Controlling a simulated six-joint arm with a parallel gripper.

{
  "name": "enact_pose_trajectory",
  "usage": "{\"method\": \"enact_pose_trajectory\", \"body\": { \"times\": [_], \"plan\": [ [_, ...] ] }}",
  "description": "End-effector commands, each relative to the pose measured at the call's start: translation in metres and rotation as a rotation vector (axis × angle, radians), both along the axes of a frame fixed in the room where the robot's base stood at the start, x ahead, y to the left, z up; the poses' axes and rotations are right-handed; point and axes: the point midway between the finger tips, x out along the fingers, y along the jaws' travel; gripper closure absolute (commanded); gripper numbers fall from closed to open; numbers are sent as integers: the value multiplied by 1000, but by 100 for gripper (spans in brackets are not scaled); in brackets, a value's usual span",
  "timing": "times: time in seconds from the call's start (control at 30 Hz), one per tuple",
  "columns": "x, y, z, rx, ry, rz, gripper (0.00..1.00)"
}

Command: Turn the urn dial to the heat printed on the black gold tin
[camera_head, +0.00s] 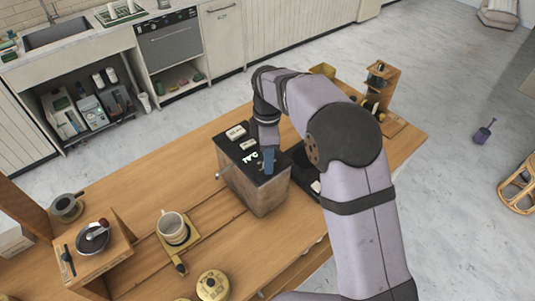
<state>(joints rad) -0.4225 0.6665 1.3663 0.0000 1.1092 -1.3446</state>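The likely urn is a box with a dark top and brown sides (256,193) in the middle of the wooden cart. Its top carries small white labels and a lit greenish display (250,157), too small to read surely. My gripper (268,164) points down at the top, just right of the display. Its blue-grey fingers are close to or touching the top; I cannot tell which, nor whether they hold anything. No dial can be made out; the gripper may hide it. A round gold tin with dark marks (213,285) stands at the front edge; its print is unreadable.
A cream cup (172,226) stands on a yellowish stand left of the box. A dark bowl (92,238) sits on a wooden stand further left, near a grey pot (66,207). A wooden rack (384,82) stands at the far right. My arm covers the cart's right side.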

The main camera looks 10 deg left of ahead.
Motion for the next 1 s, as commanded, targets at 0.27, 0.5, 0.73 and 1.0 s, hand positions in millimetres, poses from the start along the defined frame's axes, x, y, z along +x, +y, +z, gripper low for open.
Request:
{"method": "enact_pose_trajectory", "body": {
  "times": [0.27,0.5,0.73,1.0],
  "plan": [
    [0,0,0,0,0,0,81],
    [0,0,0,0,0,-2,98],
    [0,0,0,0,1,-44,98],
    [1,0,1,0,0,-201,98]
  ]
}}
